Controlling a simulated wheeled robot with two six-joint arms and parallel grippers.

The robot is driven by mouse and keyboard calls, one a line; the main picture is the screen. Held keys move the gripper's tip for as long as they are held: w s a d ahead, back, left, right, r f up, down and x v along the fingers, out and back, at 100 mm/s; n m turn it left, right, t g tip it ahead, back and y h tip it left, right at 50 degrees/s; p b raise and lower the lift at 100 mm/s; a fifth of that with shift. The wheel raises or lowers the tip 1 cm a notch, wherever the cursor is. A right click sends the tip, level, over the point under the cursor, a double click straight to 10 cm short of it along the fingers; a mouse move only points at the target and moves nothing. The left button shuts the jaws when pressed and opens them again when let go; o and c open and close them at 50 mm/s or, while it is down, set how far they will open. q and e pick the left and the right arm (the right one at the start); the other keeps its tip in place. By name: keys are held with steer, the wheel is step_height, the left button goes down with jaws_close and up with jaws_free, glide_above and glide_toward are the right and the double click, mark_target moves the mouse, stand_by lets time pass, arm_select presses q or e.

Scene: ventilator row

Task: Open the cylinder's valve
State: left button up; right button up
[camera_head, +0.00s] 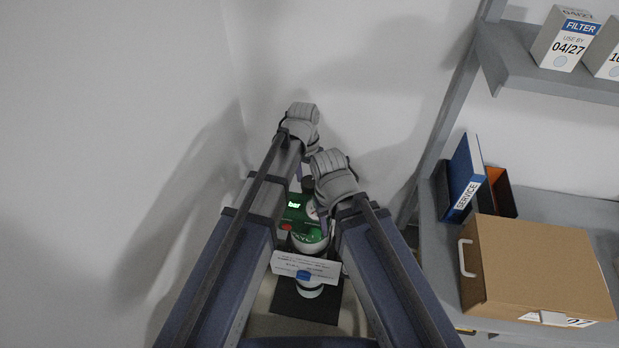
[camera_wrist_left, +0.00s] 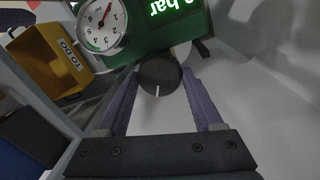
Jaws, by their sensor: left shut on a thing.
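The cylinder (camera_head: 309,243) stands upright between my arms, white with a green regulator (camera_head: 296,212) that carries a lit "bar" display. In the left wrist view the green body (camera_wrist_left: 150,35) has a round white gauge (camera_wrist_left: 101,25) with a red needle. The round black valve knob (camera_wrist_left: 160,77) has a white mark on its lower edge. My left gripper (camera_wrist_left: 160,90) has its two purple fingers on either side of the knob, shut on it. My right gripper (camera_head: 325,215) is beside the regulator; its fingertips are mostly hidden, so its jaws cannot be judged.
A white card (camera_head: 306,268) hangs in front of the cylinder, above a dark mat (camera_head: 300,306). Close walls stand at the left and behind. At right, a grey shelf (camera_head: 560,205) holds a cardboard box (camera_head: 535,262) and a blue service binder (camera_head: 463,178); filter boxes (camera_head: 563,40) stand above.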

arm_select(q)
steer(key=m, duration=0.6)
steer(key=shift+d, duration=0.1)
steer(key=m, duration=0.5)
steer(key=shift+m+y, duration=0.4)
steer(key=m, duration=1.1)
steer(key=shift+d+y, duration=0.1)
steer(key=shift+y, duration=0.2)
steer(key=o, duration=1.4)
steer(key=shift+c, duration=0.2)
steer(key=shift+r, duration=0.15)
